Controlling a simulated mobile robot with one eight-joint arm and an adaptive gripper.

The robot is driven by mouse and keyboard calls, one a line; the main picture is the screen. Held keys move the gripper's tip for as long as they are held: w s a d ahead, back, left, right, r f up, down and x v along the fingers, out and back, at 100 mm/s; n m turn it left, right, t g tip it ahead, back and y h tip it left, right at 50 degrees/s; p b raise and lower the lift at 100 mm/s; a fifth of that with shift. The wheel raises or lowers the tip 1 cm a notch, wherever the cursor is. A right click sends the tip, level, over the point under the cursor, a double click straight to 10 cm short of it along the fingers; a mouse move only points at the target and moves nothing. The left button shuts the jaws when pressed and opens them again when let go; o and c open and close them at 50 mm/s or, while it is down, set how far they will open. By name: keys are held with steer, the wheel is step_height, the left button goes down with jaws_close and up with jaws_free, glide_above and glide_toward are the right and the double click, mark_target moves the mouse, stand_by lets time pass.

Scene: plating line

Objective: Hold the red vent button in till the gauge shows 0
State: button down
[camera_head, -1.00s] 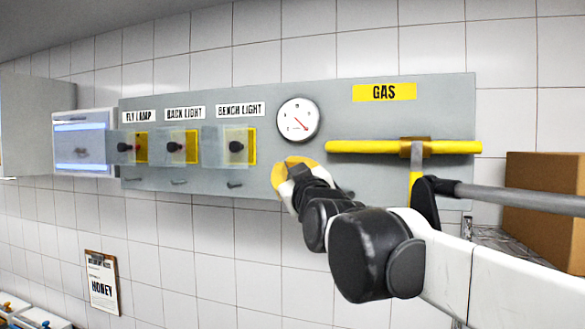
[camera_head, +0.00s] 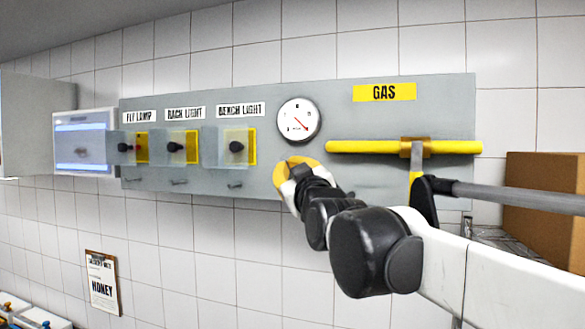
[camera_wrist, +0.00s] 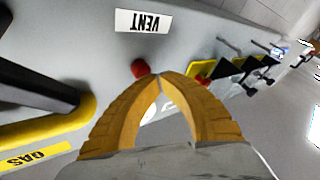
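The red vent button (camera_wrist: 140,68) shows in the wrist view, below the white VENT label (camera_wrist: 143,21). My gripper (camera_wrist: 160,76) has its two yellow fingers shut together at the tips, with nothing between them. The tips appear just beside the button; I cannot tell whether they touch it. In the head view my gripper (camera_head: 292,171) is at the panel just below the gauge, and the button is hidden there. The round white gauge (camera_head: 299,121) has a red needle pointing down and right; its numbers are too small to read.
The grey panel (camera_head: 250,100) also carries a yellow gas handle (camera_head: 370,147) right of the gauge. Three covered switches (camera_head: 236,147) are on the left. A cardboard box (camera_head: 545,205) stands at far right. A clipboard (camera_head: 102,282) hangs low on the tiled wall.

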steer(key=shift+w+d, duration=0.2)
steer(key=shift+w, duration=0.35)
stand_by(3.0)
steer(key=shift+s, duration=0.1)
steer(key=shift+s+a, duration=0.3)
steer(key=shift+s, duration=0.5)
steer(key=shift+s+a, duration=0.3)
steer(key=shift+s, duration=0.5)
steer(key=shift+s+a, duration=0.25)
steer(key=shift+s, duration=0.5)
steer(key=shift+s+a, duration=0.3)
steer(key=shift+s, duration=0.5)
